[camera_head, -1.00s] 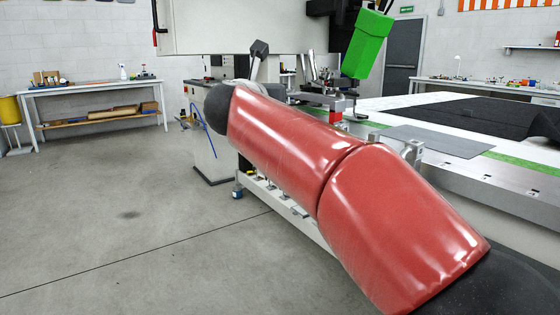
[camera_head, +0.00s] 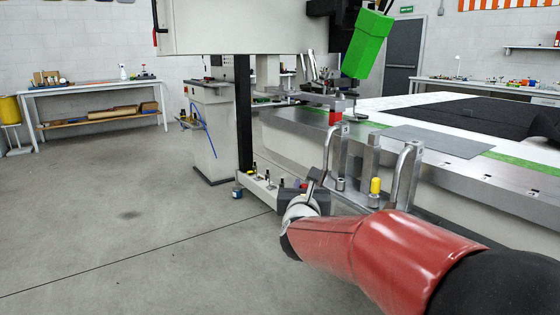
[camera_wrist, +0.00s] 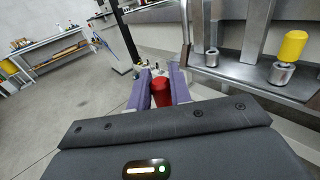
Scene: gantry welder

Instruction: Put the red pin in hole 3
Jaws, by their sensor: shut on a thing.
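My gripper (camera_wrist: 160,92) is shut on the red pin (camera_wrist: 160,88), which sits between its two purple fingers in the wrist view. In the head view my gripper (camera_head: 316,190) is low at the ledge (camera_head: 352,199) along the machine's side, and only a small bit of red shows by it. The pin's lower end is hidden, so I cannot tell whether it is in a hole. A yellow pin (camera_head: 375,187) stands upright in a metal socket to the right; it also shows in the wrist view (camera_wrist: 291,46). An empty-looking socket (camera_wrist: 212,57) lies between. No hole numbers are readable.
Curved metal handles and brackets (camera_head: 403,170) rise from the ledge right of my gripper. A black post (camera_head: 243,115) stands behind it. Several small pins stand farther along the ledge (camera_head: 262,185). The floor (camera_head: 120,220) at left is clear.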

